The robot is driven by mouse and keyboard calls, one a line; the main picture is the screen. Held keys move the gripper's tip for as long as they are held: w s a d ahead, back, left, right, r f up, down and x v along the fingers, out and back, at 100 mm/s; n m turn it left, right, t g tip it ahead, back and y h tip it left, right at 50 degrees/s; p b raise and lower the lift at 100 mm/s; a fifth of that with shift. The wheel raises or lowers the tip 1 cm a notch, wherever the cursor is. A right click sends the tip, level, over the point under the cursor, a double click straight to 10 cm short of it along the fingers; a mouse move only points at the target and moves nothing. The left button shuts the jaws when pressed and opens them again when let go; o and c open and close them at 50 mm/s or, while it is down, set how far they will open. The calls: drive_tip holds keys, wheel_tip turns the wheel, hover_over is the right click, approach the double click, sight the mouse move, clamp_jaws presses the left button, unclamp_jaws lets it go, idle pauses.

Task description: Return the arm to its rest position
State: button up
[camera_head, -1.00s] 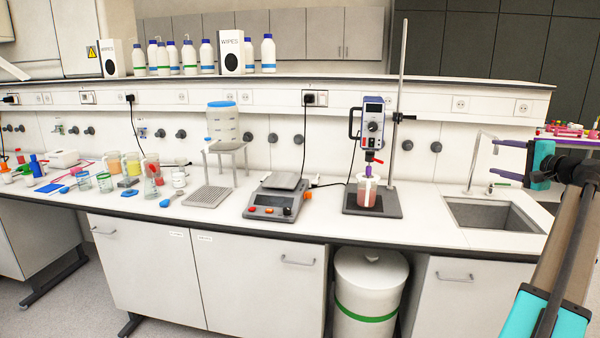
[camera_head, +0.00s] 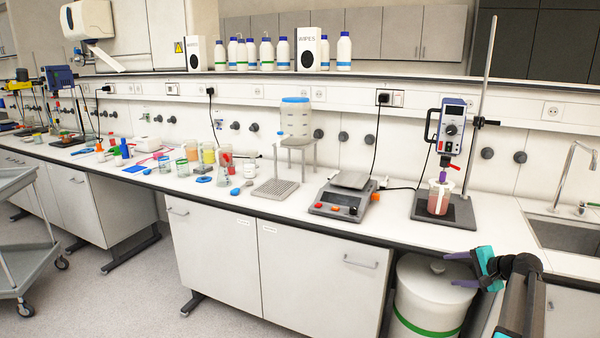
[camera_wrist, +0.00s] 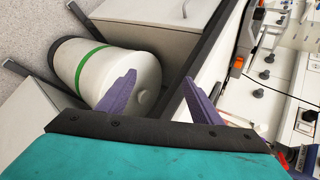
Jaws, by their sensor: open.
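My gripper (camera_head: 462,270) is at the lower right of the head view, in front of the white bin and below the bench edge. In the wrist view my gripper (camera_wrist: 158,98) shows two purple fingers spread apart with nothing between them. My dark arm runs down to the bottom right of the head view. The wrist camera looks sideways at the bin, the cabinet fronts and the bench edge.
The white bin (camera_head: 436,290) with a green band stands under the bench (camera_head: 300,226), close behind my gripper. A grey cart (camera_head: 25,240) stands left; floor between is clear.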

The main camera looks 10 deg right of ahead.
drive_tip(key=s+a+f+n+g+y+b, duration=0.1)
drive_tip(key=s+a+f+n+g, duration=0.25)
drive_tip(key=a+f, duration=1.25)
drive_tip(key=s+a+f+n+g+y, duration=0.1)
drive_tip(key=s+a+f+n+g, duration=0.3)
drive_tip(key=a+f, duration=1.2)
drive_tip(key=s+a+f+n+g+h, duration=0.1)
drive_tip(key=s+a+f, duration=0.4)
drive_tip(key=s, duration=0.5)
drive_tip(key=s+a+f+n+g+h+b, duration=0.1)
drive_tip(key=s+a+f+n+g, duration=0.3)
drive_tip(key=s, duration=0.6)
drive_tip(key=s+a+f+n+g+h, duration=0.2)
drive_tip(key=s+a+f+n+g, duration=0.1)
drive_tip(key=s+a+f, duration=0.4)
drive_tip(key=s+a, duration=0.3)
drive_tip(key=s, duration=0.1)
drive_tip(key=shift+f, duration=0.2)
drive_tip(key=shift+g, duration=0.25)
drive_tip(key=shift+c, duration=0.4)
